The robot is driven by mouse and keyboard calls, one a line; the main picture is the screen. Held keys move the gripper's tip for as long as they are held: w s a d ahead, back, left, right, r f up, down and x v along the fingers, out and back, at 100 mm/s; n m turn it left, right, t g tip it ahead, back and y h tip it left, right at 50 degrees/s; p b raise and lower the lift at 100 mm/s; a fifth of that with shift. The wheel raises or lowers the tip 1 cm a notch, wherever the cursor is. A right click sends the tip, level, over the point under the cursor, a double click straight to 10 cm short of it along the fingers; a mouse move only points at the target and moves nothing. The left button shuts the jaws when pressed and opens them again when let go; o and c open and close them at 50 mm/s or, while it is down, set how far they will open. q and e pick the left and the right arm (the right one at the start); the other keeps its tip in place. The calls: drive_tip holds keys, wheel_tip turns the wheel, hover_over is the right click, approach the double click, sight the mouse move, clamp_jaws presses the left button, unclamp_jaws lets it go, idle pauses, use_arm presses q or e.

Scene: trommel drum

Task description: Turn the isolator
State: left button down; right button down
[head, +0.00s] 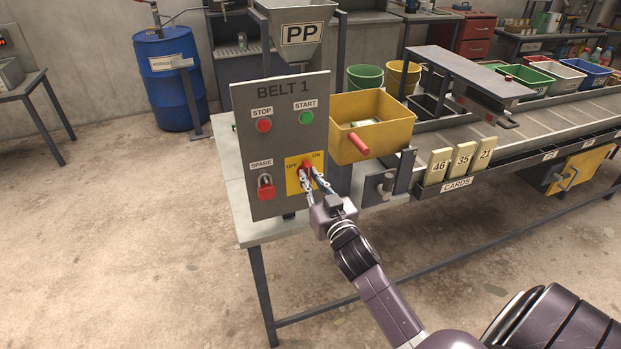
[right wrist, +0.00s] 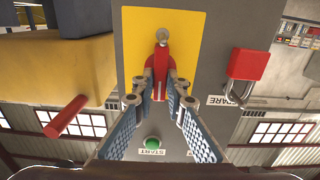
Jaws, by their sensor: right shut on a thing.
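The isolator is a red handle (head: 307,167) on a yellow plate (head: 291,177) marked OFF on the left and ON on the right. It sits low on the right of the grey BELT 1 panel (head: 267,107). My right gripper (head: 311,179) is in front of the plate with its fingers around the handle. In the right wrist view the fingers (right wrist: 160,88) close on both sides of the red handle (right wrist: 162,66), upside down in that picture. My left gripper is out of view.
The panel also bears a red STOP button (head: 264,125), a green START button (head: 306,118) and a red padlock (head: 265,187) under SPARE. A yellow bin (head: 385,125) with a red handle (head: 359,144) stands close right of the panel. Open floor lies to the left.

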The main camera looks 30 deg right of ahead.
drive_tip(key=n+p, duration=0.1)
drive_tip(key=n, duration=0.3)
drive_tip(key=shift+a+n, duration=0.15)
drive_tip(key=shift+n, duration=0.25)
drive_tip(key=n+p, duration=0.1)
drive_tip(key=n, duration=0.4)
drive_tip(key=shift+a+f, duration=0.1)
drive_tip(key=shift+w+a+f+n+p, duration=0.1)
drive_tip(key=shift+f+n+p, duration=0.1)
drive_tip(key=shift+n, duration=1.8)
drive_tip(key=shift+f+n+p, duration=0.1)
drive_tip(key=shift+n+p, duration=0.1)
drive_tip(key=shift+n, duration=1.8)
drive_tip(key=c, duration=1.9)
unclamp_jaws()
drive_tip(key=shift+c, duration=0.2)
